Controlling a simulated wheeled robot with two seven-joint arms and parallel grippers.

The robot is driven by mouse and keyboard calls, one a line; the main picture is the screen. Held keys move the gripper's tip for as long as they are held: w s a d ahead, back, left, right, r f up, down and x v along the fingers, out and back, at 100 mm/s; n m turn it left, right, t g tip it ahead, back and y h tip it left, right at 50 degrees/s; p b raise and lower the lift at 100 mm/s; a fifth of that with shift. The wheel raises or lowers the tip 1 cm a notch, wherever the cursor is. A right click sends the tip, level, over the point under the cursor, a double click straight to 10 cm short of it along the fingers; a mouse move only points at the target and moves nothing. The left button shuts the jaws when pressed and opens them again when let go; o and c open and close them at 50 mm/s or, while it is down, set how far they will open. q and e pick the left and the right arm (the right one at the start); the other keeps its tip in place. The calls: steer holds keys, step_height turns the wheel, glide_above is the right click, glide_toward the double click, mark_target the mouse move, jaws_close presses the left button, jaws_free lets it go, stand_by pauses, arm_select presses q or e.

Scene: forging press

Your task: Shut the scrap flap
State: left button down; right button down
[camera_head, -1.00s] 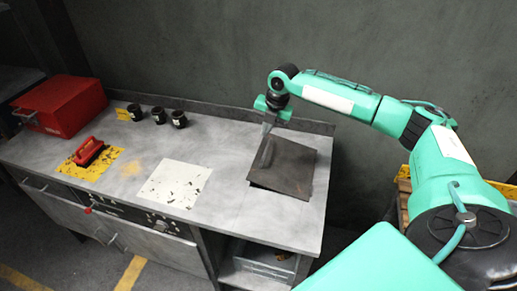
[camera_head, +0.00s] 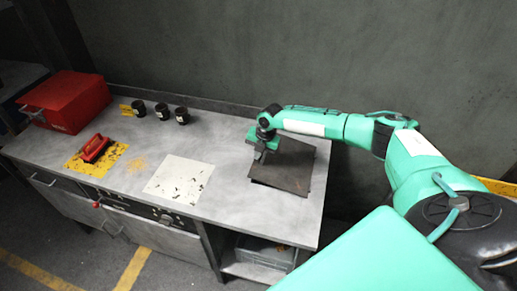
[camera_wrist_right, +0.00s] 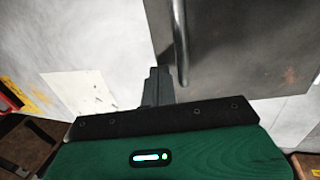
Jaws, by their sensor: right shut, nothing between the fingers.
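The scrap flap (camera_head: 285,172) is a dark, flat metal plate at the right end of the grey bench. It lies close to the bench top, and a thin dark edge shows under its near side; I cannot tell whether it is fully down. My right gripper (camera_head: 258,158) is shut and empty at the flap's left edge, fingers pointing down. In the right wrist view the closed fingers (camera_wrist_right: 157,88) are beside the flap's left edge, close to its metal bar handle (camera_wrist_right: 180,45). I cannot tell whether they touch. The flap (camera_wrist_right: 240,50) fills the upper right there. My left gripper is not in view.
On the bench (camera_head: 225,190) are a white sheet (camera_head: 179,180), a red-handled tool (camera_head: 95,148) on a yellow mat, black cups (camera_head: 161,111) and a red box (camera_head: 68,101). A wall stands behind. Bare bench top lies left of the flap.

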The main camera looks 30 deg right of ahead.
steer(key=b+x, duration=0.3)
steer(key=shift+w+a+f, duration=0.1)
steer(key=shift+f, duration=0.05)
stand_by(0.4)
steer(key=shift+r, duration=0.2)
